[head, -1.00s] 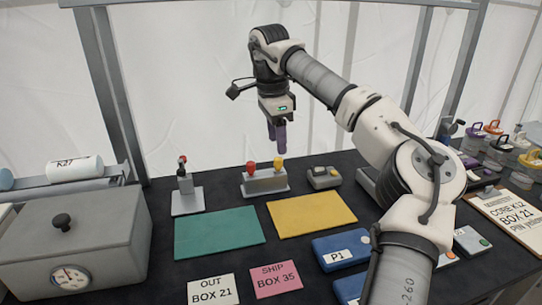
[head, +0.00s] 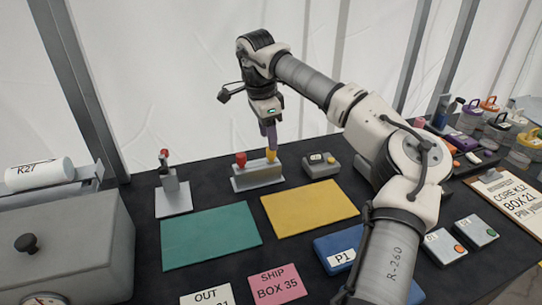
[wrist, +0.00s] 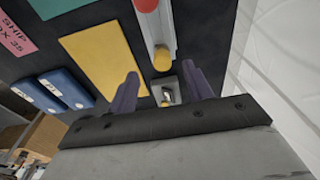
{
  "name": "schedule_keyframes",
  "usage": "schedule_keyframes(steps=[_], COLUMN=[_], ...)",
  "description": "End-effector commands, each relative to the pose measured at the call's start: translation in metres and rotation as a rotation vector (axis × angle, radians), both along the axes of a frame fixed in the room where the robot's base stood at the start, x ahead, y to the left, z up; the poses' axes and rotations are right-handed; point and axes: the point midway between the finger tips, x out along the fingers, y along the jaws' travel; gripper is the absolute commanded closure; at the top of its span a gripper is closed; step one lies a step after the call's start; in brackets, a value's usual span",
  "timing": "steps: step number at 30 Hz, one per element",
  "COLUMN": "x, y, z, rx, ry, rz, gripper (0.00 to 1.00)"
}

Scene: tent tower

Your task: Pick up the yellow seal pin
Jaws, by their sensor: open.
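The yellow seal pin (head: 271,155) stands upright in a grey block holder (head: 258,179), to the right of a red pin (head: 240,159). My gripper (head: 269,143) points down just above the yellow pin, its purple fingers close to the pin's top. In the wrist view my fingers (wrist: 162,88) are apart with nothing held between them. The yellow pin (wrist: 162,60) shows beyond the fingertips there, between their lines. Whether the fingers straddle the pin cannot be told.
A small grey device (head: 322,165) stands right of the holder, and a grey stand with a lever (head: 172,192) stands to its left. Green (head: 211,236) and yellow mats (head: 309,207) lie in front. A blue P1 box (head: 342,249) is nearer me.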

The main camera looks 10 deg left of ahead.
Motion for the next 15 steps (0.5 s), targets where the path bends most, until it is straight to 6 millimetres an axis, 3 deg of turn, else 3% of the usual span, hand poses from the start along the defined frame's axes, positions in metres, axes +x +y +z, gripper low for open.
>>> schedule_keyframes(steps=[7,15], x=[0.002,0.007], y=[-0.003,-0.006], z=[-0.018,-0.055], rx=[0.0,0.0], ry=[0.002,0.002], rz=[0.0,0.002], gripper=[0.49,0.49])
